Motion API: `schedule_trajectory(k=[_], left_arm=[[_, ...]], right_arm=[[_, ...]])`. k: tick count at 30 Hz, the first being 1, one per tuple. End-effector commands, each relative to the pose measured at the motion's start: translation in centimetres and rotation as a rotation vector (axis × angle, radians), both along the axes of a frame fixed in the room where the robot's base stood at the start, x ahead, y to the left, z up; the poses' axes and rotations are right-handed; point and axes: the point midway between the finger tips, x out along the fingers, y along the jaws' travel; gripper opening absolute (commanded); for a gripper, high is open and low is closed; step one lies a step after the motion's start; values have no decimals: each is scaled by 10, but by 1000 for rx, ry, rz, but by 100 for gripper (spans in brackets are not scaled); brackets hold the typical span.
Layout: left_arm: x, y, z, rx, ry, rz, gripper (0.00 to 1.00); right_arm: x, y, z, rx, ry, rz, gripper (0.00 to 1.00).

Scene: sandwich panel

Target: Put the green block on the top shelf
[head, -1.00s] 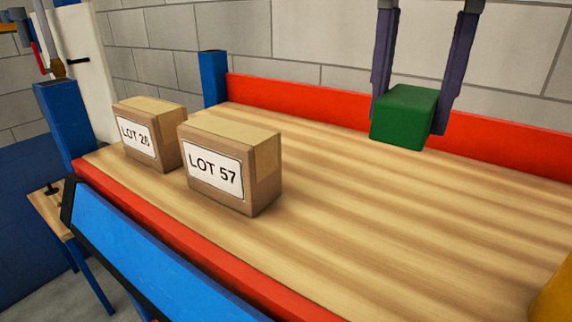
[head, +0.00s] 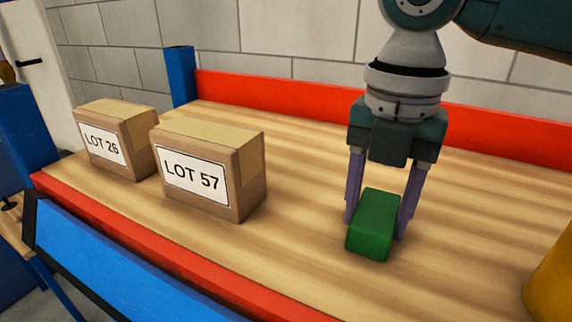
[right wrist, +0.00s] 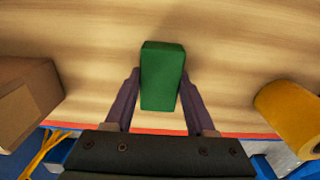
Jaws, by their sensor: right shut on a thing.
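The green block (head: 374,222) is between the two purple fingers of my right gripper (head: 376,226), which is shut on it. The block is low over the wooden top shelf (head: 300,255), to the right of the LOT 57 box; I cannot tell whether its underside touches the boards. In the right wrist view the block (right wrist: 161,75) sticks out past the fingertips (right wrist: 160,88), with wood behind it. My left gripper is not in view.
Boxes LOT 57 (head: 210,170) and LOT 26 (head: 112,140) stand on the shelf at left. A yellow cylinder (head: 552,285) stands at the right edge. Red rails (head: 260,90) edge the shelf. Bare wood surrounds the block.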

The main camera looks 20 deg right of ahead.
Motion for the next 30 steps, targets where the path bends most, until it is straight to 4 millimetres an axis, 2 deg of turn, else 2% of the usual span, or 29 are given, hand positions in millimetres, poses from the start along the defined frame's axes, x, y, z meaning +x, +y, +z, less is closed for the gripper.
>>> schedule_trajectory(k=[5, 6, 13, 23, 26, 30], left_arm=[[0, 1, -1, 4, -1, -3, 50], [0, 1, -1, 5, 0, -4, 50], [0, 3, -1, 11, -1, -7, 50], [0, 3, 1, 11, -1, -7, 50], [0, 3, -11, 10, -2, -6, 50], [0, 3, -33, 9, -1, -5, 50]], right_arm=[[0, 0, -3, 0, 0, 0, 0], [0, 0, -3, 0, 0, 0, 58], [0, 0, -3, 0, 0, 0, 84], [0, 0, 2, 0, -1, 0, 85], [2, 1, 9, 2, -6, 1, 85], [3, 1, 36, 3, -12, 2, 85]])
